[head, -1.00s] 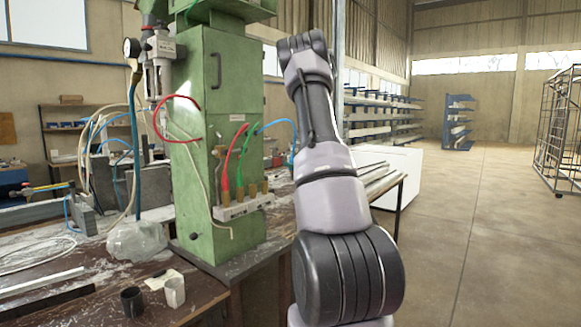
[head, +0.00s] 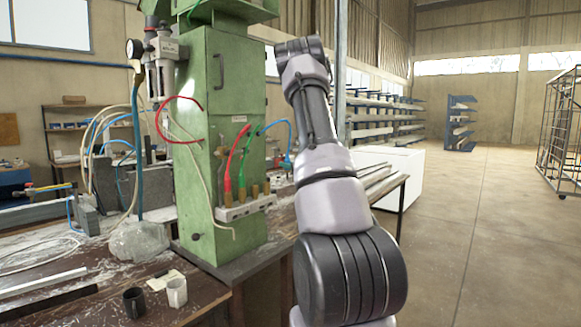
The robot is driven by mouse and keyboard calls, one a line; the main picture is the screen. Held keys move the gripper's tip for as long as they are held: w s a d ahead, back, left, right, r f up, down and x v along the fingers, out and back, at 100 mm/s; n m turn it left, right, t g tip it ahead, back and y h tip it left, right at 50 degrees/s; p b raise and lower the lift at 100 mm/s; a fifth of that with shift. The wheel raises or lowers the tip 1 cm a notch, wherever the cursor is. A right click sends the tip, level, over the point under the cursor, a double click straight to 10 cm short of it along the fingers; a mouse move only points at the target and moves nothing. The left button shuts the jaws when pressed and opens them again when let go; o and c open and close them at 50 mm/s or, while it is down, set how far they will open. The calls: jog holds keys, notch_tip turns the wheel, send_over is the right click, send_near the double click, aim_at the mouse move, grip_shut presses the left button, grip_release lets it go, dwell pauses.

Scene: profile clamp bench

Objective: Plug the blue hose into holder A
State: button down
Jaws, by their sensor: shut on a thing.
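The blue hose (head: 276,123) leaves the green machine column, arches right and drops beside my arm. A blue piece at its lower end (head: 287,162) shows just left of the arm. My gripper is hidden behind my own arm, so I cannot see its fingers or their hold on the hose. A pale block (head: 245,208) on the column's front carries a row of brass holders. A red hose (head: 231,165) and a green hose (head: 243,160) come down to holders at its left. Brass holders to the right (head: 262,187) look empty. The labels are too small to read, so I cannot tell which is A.
The green column (head: 205,130) stands on the bench.

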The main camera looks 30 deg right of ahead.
jog(key=w+a, duration=0.4)
jog(key=w, duration=0.6)
jog(key=shift+w, duration=0.2)
dwell(1.1)
